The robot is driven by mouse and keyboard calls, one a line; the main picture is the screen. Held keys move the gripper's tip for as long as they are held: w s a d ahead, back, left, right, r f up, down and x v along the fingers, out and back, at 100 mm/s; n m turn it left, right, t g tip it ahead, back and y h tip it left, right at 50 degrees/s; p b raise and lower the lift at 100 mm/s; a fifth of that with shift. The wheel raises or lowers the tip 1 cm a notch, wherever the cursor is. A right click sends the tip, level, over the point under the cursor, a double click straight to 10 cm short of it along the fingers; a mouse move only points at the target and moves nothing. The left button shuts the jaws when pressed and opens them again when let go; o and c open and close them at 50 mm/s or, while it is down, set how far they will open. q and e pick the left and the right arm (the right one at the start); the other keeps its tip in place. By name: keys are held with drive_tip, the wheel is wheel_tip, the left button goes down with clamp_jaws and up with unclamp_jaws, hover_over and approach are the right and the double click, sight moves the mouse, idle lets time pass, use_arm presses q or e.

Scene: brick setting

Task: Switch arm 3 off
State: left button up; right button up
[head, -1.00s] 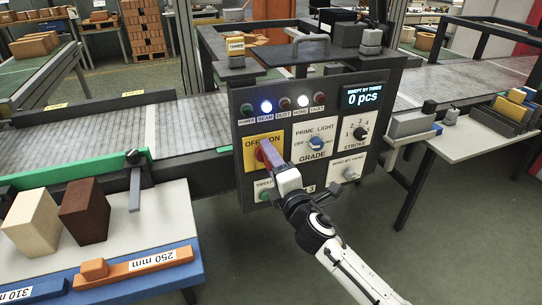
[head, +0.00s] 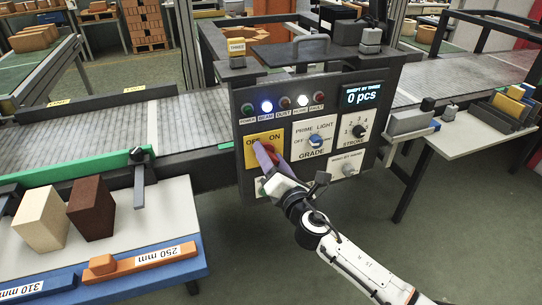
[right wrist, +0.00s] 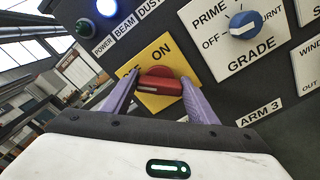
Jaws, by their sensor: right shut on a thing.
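The arm 3 panel (head: 330,95) faces me from the middle of the head view. Its red rotary switch (right wrist: 160,83) sits on a yellow OFF/ON plate (head: 251,150); the plate also shows in the right wrist view (right wrist: 160,52). My right gripper (head: 268,158) is at the switch, its purple fingers on both sides of the red handle, shut on it. In the right wrist view the handle lies across between the fingertips (right wrist: 159,85), and ON is readable while OFF is partly covered. My left gripper is not in view.
The GRADE knob (head: 316,141) and STROKE knob (head: 359,132) are close to the right of the switch. The BEAM lamp (head: 267,106) glows blue and another lamp (head: 303,101) glows white. A table with blocks (head: 91,207) stands at left.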

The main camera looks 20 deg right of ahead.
idle(0.4)
drive_tip(key=o, duration=1)
drive_tip(key=shift+o, duration=0.2)
drive_tip(key=s, duration=1)
drive_tip(key=shift+s+d, duration=0.15)
drive_tip(key=shift+d, duration=0.05)
drive_tip(key=shift+f, duration=0.1)
